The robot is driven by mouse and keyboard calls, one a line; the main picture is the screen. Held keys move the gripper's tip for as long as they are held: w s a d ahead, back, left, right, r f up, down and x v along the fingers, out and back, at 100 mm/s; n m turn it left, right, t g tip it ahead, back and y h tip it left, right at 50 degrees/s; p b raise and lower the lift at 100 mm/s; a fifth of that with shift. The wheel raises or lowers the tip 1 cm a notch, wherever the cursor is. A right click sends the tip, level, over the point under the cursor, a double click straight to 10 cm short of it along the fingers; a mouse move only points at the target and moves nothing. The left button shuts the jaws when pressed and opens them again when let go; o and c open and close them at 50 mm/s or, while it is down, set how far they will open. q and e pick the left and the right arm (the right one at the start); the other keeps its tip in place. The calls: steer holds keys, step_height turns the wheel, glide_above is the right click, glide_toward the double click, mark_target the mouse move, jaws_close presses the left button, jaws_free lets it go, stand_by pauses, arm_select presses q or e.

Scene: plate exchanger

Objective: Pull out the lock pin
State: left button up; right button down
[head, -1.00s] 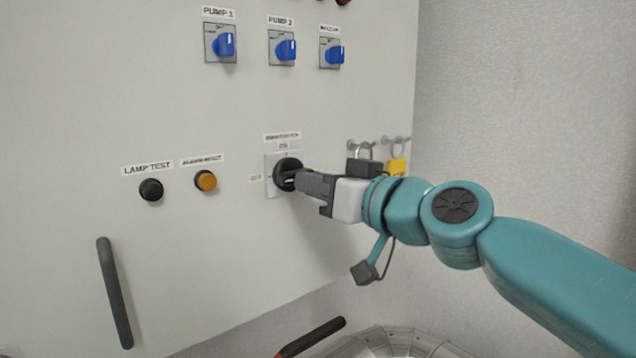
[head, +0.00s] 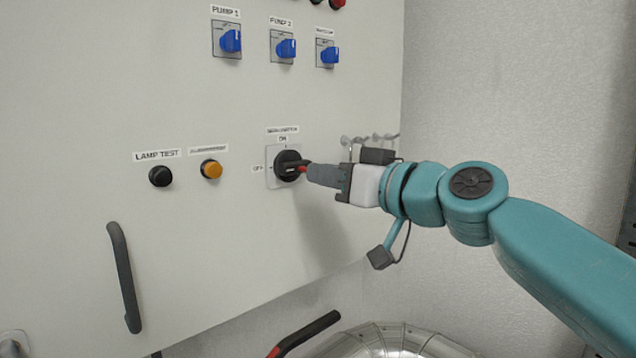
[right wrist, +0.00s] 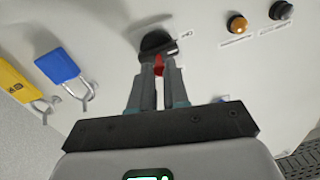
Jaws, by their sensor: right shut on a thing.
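The main switch is a black rotary knob (head: 287,166) on a pale plate on the cabinet front, with ON and OFF marks. A small red part, seemingly the lock pin (head: 303,169), shows at the knob's right side. In the right wrist view the red pin (right wrist: 159,64) sits between the fingertips, just below the black knob (right wrist: 156,43). My right gripper (head: 312,173) is shut on the red pin, its fingers pointing left at the switch. The fingers hide part of the pin, and I cannot tell how deep it sits. My left gripper is not in view.
A blue padlock (right wrist: 60,67) and a yellow padlock (right wrist: 16,88) hang beside the switch. Blue selector knobs (head: 285,48) are above. A black button (head: 160,176) and an orange button (head: 211,169) are left. A cabinet handle (head: 122,275) stands lower left.

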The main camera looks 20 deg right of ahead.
steer(key=shift+f, duration=0.1)
steer(key=c, duration=1.1)
jaws_free()
steer(key=shift+s, duration=0.1)
steer(key=shift+d, duration=0.1)
steer(key=b+v, duration=0.3)
steer(key=v, duration=0.4)
steer(key=shift+s, duration=0.2)
steer(key=shift+s+d, duration=0.1)
